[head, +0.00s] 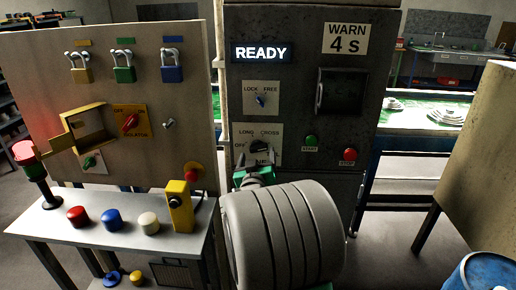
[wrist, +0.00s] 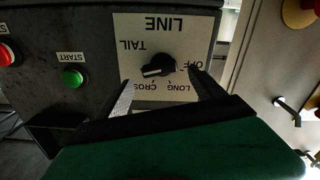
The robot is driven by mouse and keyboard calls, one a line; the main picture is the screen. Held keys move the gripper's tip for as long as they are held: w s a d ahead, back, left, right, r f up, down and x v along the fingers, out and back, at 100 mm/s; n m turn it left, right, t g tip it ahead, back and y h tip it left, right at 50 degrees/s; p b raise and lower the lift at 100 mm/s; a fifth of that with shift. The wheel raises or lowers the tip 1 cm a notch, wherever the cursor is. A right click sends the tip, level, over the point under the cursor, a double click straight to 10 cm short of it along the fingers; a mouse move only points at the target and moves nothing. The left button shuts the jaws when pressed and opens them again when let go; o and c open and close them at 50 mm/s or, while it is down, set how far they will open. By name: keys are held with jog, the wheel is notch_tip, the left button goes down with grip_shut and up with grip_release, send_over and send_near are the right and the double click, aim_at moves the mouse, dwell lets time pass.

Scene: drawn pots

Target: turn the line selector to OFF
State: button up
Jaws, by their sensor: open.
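The line selector is a black knob (head: 260,145) on a white plate (head: 277,131) on the dark cabinet. The plate reads LONG, CROSS and OFF in the head view. In the wrist view the plate is upside down, and the knob (wrist: 159,66) shows whole, with TAIL, CROSS, LONG and OFF around it. A pale mark sits on the knob's left end there, on the side of TAIL and CROSS, away from OFF. My gripper (head: 256,165) is open and empty in front of the plate. In the wrist view its fingers (wrist: 163,87) spread to either side below the knob, apart from it.
Above the selector is a LOCK/FREE switch (head: 261,100). A green START button (head: 310,140) and red STOP button (head: 350,155) are to its right. A display (head: 262,53) reads READY, and a sign (head: 345,38) reads WARN 4 S. A padlock board (head: 120,75) stands left.

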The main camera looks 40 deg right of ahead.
aim_at(256, 149)
jog(key=p+x, duration=0.1)
jog(key=x, duration=0.3)
jog(key=shift+w+d, duration=0.25)
jog(key=shift+c, duration=0.5)
jog(key=c, duration=1.3)
jog(key=shift+o, duration=0.2)
jog(key=shift+f+n+b, duration=0.1)
jog(key=shift+n+b, duration=0.2)
jog(key=shift+b, duration=0.05)
jog(key=n+b, duration=0.2)
jog(key=n, duration=0.1)
jog(key=shift+a, duration=0.1)
jog(key=n+b, duration=0.1)
jog(key=n, duration=0.2)
jog(key=n+b, duration=0.2)
jog(key=n, duration=0.1)
jog(key=shift+w+a, duration=0.15)
